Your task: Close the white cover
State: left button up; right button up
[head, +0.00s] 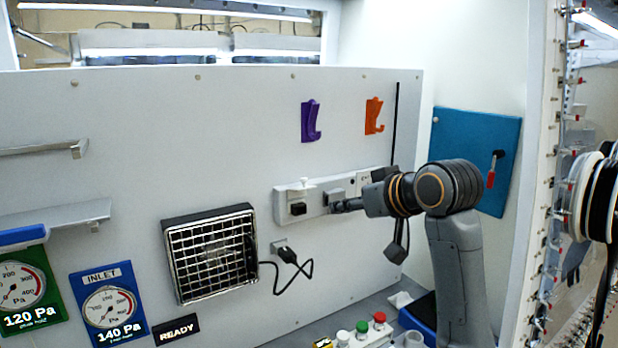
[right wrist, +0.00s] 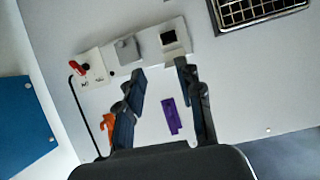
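The white cover (head: 301,185) belongs to the left unit of a pale strip on the grey wall panel. It appears raised above a black socket opening (head: 298,208). In the right wrist view, turned roughly upside down, the white cover (right wrist: 176,50) shows beside the dark square opening (right wrist: 169,38). My right gripper (head: 343,206) is in front of the strip, right of the cover. In the right wrist view its two fingers (right wrist: 160,74) are apart with nothing between them. Contact with the cover cannot be made out. My left gripper is not in view.
A grey cover (head: 335,196) sits right of the white one, and a red switch (right wrist: 78,67) sits farther along. Purple (head: 311,121) and orange (head: 374,115) hooks are above.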

send_near(301, 188)
jog(key=w+a+f+p, duration=0.1)
jog(key=w+a+p, duration=0.1)
jog(key=w+p, duration=0.4)
jog(key=shift+w+a+f+n+y, duration=0.3)
jog(key=shift+w+n, duration=0.1)
jog(key=shift+w, duration=0.1)
jog(key=shift+d, duration=0.1)
grip_shut()
jog(key=shift+t, duration=0.3)
